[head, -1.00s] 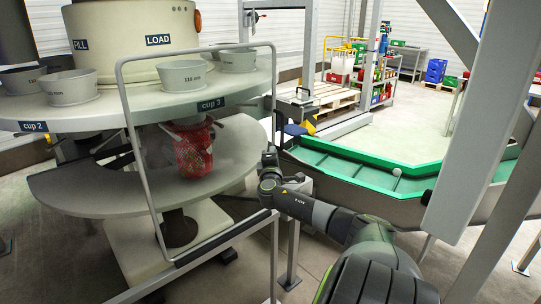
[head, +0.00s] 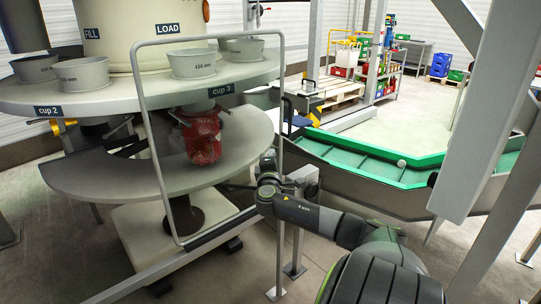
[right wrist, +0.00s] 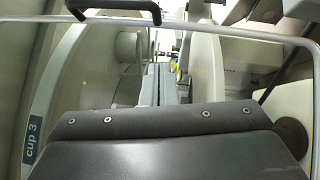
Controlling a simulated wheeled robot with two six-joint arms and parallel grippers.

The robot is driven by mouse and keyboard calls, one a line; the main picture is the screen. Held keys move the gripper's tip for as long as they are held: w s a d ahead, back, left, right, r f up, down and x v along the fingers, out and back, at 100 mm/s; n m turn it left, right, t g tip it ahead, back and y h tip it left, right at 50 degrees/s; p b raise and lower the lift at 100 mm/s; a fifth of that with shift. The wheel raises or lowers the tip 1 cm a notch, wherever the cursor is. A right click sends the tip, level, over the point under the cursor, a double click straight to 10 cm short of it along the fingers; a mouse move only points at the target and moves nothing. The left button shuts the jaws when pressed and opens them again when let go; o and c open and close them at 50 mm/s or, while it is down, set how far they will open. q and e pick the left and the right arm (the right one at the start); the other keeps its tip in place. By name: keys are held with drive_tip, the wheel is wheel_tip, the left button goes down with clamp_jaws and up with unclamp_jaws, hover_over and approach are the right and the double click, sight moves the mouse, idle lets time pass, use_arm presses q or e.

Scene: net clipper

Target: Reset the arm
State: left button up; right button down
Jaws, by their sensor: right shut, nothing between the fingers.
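My right arm (head: 310,213) reaches in from the lower right in the head view, its wrist beside the metal guard frame (head: 160,190) of a round machine. My right gripper shows in the right wrist view (right wrist: 158,85), its narrow grey fingers together with nothing between them. In the head view its fingers are mostly hidden behind the wrist and too small to make out. A red net bag (head: 203,138) hangs under the cup 3 label (head: 220,90), left of my wrist and apart from it. My left gripper is not in view.
The machine's round upper table (head: 130,97) carries several grey cups (head: 195,64). A curved lower shelf (head: 120,178) lies under it. A green-lined conveyor trough (head: 360,165) stands right of my wrist. A grey post (head: 480,130) rises at right. Floor is open between machine and trough.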

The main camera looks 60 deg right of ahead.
drive_tip(key=v, duration=0.4)
drive_tip(key=shift+s+a+r, duration=0.1)
drive_tip(key=shift+a, duration=0.2)
